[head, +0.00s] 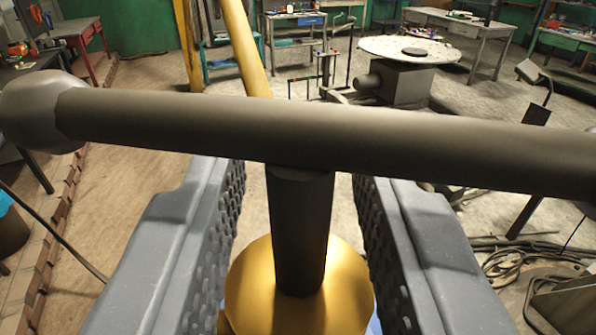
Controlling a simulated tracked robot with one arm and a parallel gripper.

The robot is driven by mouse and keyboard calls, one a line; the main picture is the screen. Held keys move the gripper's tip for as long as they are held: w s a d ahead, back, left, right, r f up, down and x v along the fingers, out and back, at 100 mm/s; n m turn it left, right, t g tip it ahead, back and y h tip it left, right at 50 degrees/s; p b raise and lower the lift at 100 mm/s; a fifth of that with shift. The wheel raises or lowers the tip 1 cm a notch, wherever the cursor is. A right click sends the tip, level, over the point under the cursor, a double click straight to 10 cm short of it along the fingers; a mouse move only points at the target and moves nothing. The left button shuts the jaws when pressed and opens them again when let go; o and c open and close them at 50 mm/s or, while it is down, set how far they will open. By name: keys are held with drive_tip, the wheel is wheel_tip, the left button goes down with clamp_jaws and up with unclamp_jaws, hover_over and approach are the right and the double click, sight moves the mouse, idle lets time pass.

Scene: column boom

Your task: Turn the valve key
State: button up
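The valve key is a dark grey T-shape. Its long handle bar (330,135) crosses nearly the whole view, with a rounded knob at its left end; its right end is cut off or hidden at the edge of view. Its upright stem (300,235) goes down from the bar to a round golden base (250,285). My gripper (298,195) is open, with one grey, studded finger on each side of the stem. A gap shows between each finger and the stem. The bar passes across beyond the fingertips and hides what lies directly behind it.
A yellow post (243,45) rises behind the bar. Further back are a round white table (410,48), a workbench (465,25) and a red-legged table (75,30). Coiled cables (510,260) lie on the floor at right. Bare floor (130,170) shows at left.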

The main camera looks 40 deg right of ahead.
clamp_jaws()
drive_tip(key=p, duration=0.3)
drive_tip(key=shift+r+m+g+h, duration=0.2)
drive_tip(key=shift+m+g+h, duration=0.1)
drive_tip(key=shift+h, duration=0.1)
drive_tip(key=shift+p, duration=1.15)
drive_tip(key=shift+f+m+g+h+p, duration=0.3)
drive_tip(key=shift+m+g+h+p, duration=0.1)
drive_tip(key=shift+h+p, duration=0.1)
unclamp_jaws()
